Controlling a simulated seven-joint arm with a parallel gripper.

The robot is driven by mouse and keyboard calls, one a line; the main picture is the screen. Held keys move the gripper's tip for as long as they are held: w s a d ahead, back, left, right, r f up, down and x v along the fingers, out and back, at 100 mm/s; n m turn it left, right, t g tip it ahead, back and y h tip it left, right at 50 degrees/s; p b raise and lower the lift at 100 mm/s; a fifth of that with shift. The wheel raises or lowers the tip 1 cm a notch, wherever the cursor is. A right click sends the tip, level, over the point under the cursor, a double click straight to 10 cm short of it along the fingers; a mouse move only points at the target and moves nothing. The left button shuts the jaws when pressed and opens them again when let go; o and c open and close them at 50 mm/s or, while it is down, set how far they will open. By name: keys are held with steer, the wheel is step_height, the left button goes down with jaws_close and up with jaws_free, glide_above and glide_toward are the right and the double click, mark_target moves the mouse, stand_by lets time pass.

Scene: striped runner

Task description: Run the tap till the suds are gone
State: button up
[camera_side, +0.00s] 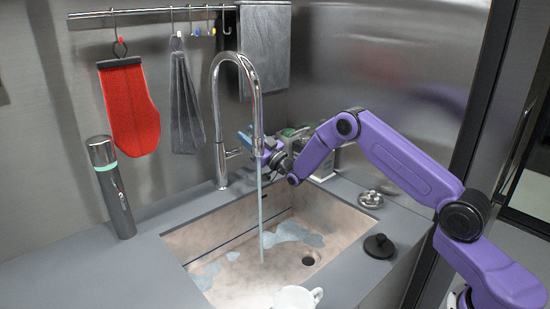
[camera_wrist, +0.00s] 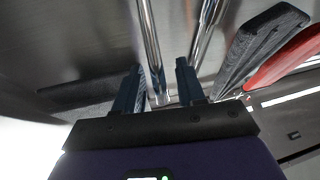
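The chrome tap (camera_side: 220,120) has a tall arched spout, and a stream of water (camera_side: 261,215) falls from it into the sink (camera_side: 185,240). Pale blue-grey patches of suds (camera_side: 291,232) lie on the sink floor, with more at the left (camera_side: 206,277). The tap's short lever (camera_side: 235,153) sticks out to the right of its column. My gripper (camera_side: 249,143) is beside the lever, partly hidden behind the spout. In the wrist view my gripper (camera_wrist: 159,75) has its fingers apart, with a chrome bar (camera_wrist: 152,50) between them; contact is not clear.
A drain hole (camera_side: 308,260) is in the sink floor. A white mug (camera_side: 298,297) is at the sink's front edge. A black knobbed lid (camera_side: 379,246) and a metal object (camera_side: 370,199) lie on the right counter. A dark flask (camera_side: 110,187) stands left. A red mitt (camera_side: 130,108) and grey cloths hang behind.

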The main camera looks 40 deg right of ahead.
steer(key=v, duration=1.5)
steer(key=shift+s, duration=0.3)
steer(key=shift+f, duration=0.1)
steer(key=shift+w, duration=0.1)
jaws_close()
steer(key=shift+w+a+r+m+g+h, duration=0.65)
steer(key=shift+a+r+m+g+h, duration=0.75)
steer(key=shift+r+m+g+h, duration=0.75)
steer(key=w, duration=0.8)
steer(key=shift+w+r, duration=0.2)
steer(key=shift+h, duration=0.25)
